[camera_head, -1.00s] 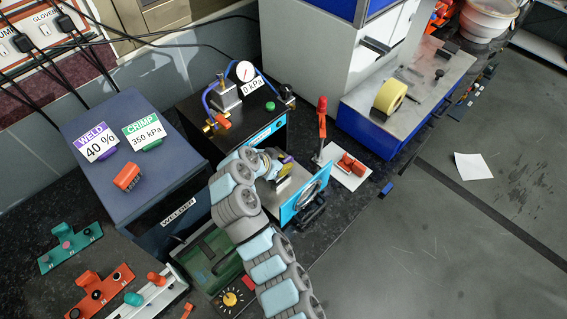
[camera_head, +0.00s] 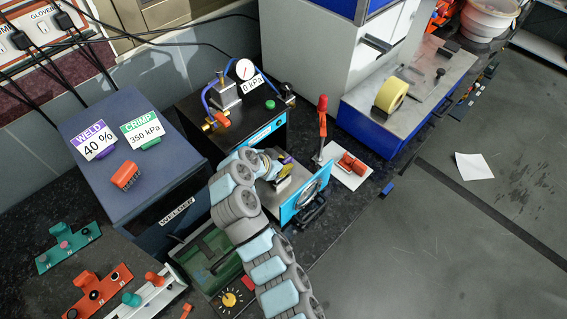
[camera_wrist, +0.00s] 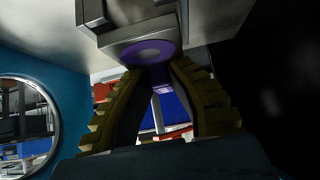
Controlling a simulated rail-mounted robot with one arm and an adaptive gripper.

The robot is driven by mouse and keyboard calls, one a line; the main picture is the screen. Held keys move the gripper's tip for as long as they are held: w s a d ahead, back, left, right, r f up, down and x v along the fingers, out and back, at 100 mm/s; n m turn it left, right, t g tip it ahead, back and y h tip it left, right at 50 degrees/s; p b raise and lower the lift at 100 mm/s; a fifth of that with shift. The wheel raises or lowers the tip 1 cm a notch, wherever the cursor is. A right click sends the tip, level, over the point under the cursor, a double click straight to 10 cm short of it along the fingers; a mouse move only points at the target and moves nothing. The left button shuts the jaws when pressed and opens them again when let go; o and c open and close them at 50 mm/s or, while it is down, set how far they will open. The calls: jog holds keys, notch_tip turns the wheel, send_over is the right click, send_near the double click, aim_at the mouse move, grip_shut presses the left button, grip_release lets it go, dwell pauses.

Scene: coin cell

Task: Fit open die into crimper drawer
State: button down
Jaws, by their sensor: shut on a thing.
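The crimper (camera_head: 262,128) is a black box. Its drawer, with a light blue front (camera_head: 305,202) and a round window, stands pulled out. My gripper (camera_wrist: 156,72) is shut on the purple part of the die (camera_wrist: 158,76), between its ribbed yellow-brown fingers. In the wrist view a grey metal block with a purple-ringed round face (camera_wrist: 148,51) is at the fingertips; whether it belongs to the die or the drawer I cannot tell. In the head view my gripper (camera_head: 272,168) is at the drawer, behind its front panel. My arm and fingers hide most of the die and its seat.
A red-handled lever (camera_head: 322,118) stands right of the drawer, beside a white card with red parts (camera_head: 352,164). The dark blue welder box (camera_head: 135,150) is close on the left. A green tray (camera_head: 212,258) lies below it. The gauge (camera_head: 244,70) reads 0 kPa.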

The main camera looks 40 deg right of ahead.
aim_at(283, 163)
jog(key=shift+f+b, duration=0.4)
jog(key=shift+f, duration=0.15)
jog(key=c, duration=1)
grip_release()
notch_tip(283, 163, up, 10)
jog(key=shift+r, duration=0.1)
